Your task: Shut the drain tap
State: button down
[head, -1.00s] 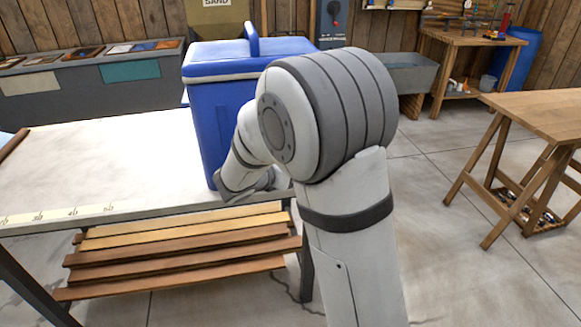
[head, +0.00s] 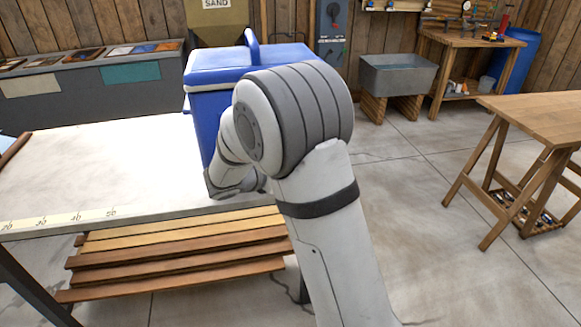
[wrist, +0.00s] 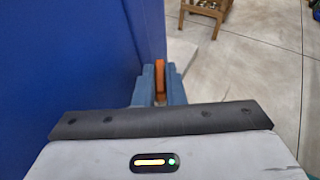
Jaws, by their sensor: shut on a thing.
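The blue cooler box (head: 215,115) with a pale rim and raised handle stands on the white table. Its blue side wall (wrist: 75,70) fills the left of the wrist view. My gripper (wrist: 160,88) is beside that wall, with its blue-grey fingers closed around a small orange part (wrist: 160,78), which looks like the drain tap's handle. The fingers cover most of it, so whether the tap is open or shut cannot be told. In the head view my arm hides the gripper and the tap.
The white table (head: 90,170) has a measuring strip along its front edge and wooden boards (head: 180,250) below. A wooden trestle table (head: 540,118) stands at the right. A grey sink (head: 398,75) is at the back. The floor between is clear.

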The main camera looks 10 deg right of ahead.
jog(key=shift+m+g+h, duration=0.3)
jog(key=c, duration=1.8)
grip_release()
jog(key=shift+v, duration=3.9)
jog(key=shift+o, duration=0.4)
